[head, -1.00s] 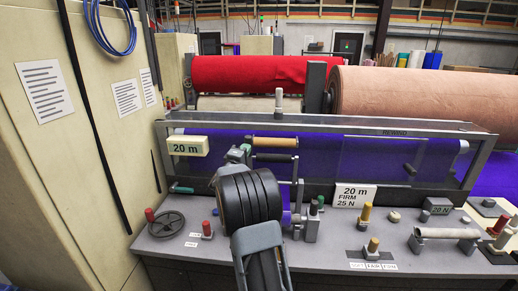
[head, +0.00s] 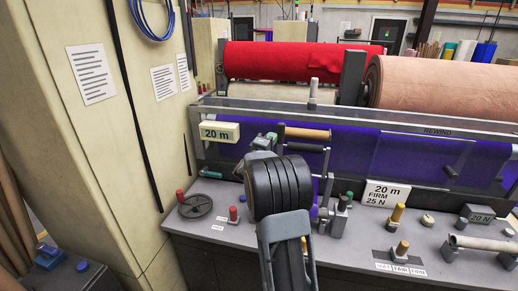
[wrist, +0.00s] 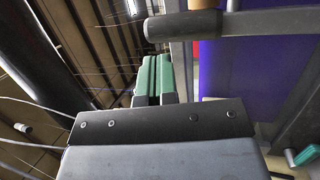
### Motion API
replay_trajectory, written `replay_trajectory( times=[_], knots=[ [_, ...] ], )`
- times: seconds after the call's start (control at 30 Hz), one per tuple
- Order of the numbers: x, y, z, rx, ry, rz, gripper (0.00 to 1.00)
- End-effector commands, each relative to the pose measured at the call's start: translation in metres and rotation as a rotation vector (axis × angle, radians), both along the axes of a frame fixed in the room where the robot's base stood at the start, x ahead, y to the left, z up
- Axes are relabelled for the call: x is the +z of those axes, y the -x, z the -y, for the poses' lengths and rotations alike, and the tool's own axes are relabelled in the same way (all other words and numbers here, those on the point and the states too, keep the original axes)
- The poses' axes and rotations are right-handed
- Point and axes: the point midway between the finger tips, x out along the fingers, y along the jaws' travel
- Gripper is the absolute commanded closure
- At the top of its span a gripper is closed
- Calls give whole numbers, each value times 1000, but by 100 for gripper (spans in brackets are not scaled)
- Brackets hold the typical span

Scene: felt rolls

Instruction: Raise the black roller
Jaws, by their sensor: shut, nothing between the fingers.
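The black roller (head: 304,147) is a short dark bar just below a tan roller (head: 307,134), in front of the purple felt. It also shows in the wrist view as a dark grey bar (wrist: 235,23) running to the right from a rounded left end. My gripper (head: 266,139) is left of the rollers in the head view, partly hidden by my own arm. In the wrist view its green fingers (wrist: 154,74) are together and empty. Their tips appear just below the bar's left end; I cannot tell whether they touch it.
A clear guard (head: 410,155) and a "20 m FIRM 25 N" card (head: 387,193) stand to the right. A handwheel (head: 195,206) and several coloured knobs sit on the grey bench. A beige cabinet (head: 110,130) rises at left. Red felt (head: 290,60) lies behind.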

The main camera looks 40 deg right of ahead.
Motion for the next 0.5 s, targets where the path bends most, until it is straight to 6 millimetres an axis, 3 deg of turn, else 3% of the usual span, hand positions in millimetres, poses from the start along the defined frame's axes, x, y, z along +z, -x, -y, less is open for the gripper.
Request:
replay_trajectory(
  times=[0.3,0.5],
  knots=[
    [-1,25,-64,11,1,1,100],
    [0,36,-87,10,2,0,100]
  ],
)
